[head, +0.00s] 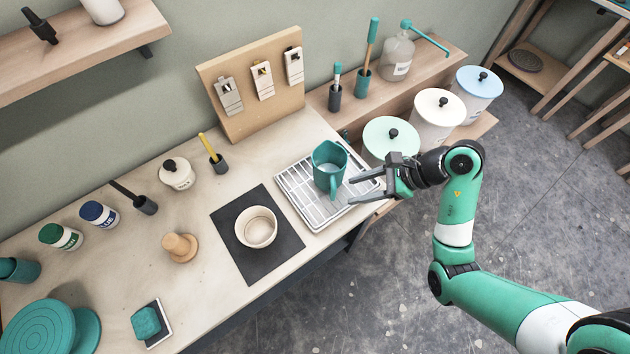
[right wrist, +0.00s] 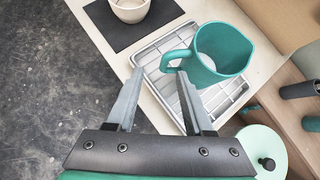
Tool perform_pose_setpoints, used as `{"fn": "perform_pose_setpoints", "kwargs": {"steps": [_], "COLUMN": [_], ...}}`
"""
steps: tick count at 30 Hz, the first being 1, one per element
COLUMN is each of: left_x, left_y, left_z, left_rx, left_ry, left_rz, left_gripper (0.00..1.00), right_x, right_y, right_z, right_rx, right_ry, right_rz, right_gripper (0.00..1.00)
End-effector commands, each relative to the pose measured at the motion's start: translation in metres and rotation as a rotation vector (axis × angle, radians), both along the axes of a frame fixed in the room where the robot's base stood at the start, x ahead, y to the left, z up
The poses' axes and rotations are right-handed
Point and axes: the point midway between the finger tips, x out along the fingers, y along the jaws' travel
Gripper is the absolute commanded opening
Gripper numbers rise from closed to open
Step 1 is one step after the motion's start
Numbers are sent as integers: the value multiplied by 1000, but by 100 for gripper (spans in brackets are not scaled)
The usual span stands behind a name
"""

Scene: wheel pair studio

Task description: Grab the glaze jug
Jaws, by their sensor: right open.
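The glaze jug (head: 328,166) is teal with a handle and stands upright on a light grey slatted rack (head: 298,194) at the right end of the table. In the right wrist view the jug (right wrist: 225,50) is ahead of the fingers, its handle turned toward them. My right gripper (head: 358,188) is open and empty, just right of the jug. In the right wrist view the gripper (right wrist: 158,90) has its fingers apart, with the handle close to the right fingertip; I cannot tell whether they touch. My left gripper is not in view.
A cream bowl (head: 256,228) sits on a dark mat (head: 228,222) left of the rack. A pegboard (head: 252,90) with hanging tags stands behind. Lidded buckets (head: 391,140) stand right of the table, close behind my right gripper. Grey floor (head: 370,290) lies open in front.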

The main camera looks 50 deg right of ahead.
Motion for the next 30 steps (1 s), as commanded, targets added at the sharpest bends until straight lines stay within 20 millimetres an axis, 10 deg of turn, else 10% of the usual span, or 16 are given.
{"fn": "perform_pose_setpoints", "kwargs": {"steps": [12, 30], "left_x": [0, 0], "left_y": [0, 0], "left_z": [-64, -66], "left_rx": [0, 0], "left_ry": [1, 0], "left_rz": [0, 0], "left_gripper": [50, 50], "right_x": [27, 65], "right_y": [20, 43], "right_z": [-40, -79], "right_rx": [0, 3], "right_ry": [-6, -1], "right_rz": [4, 3], "right_gripper": [52, 52]}}
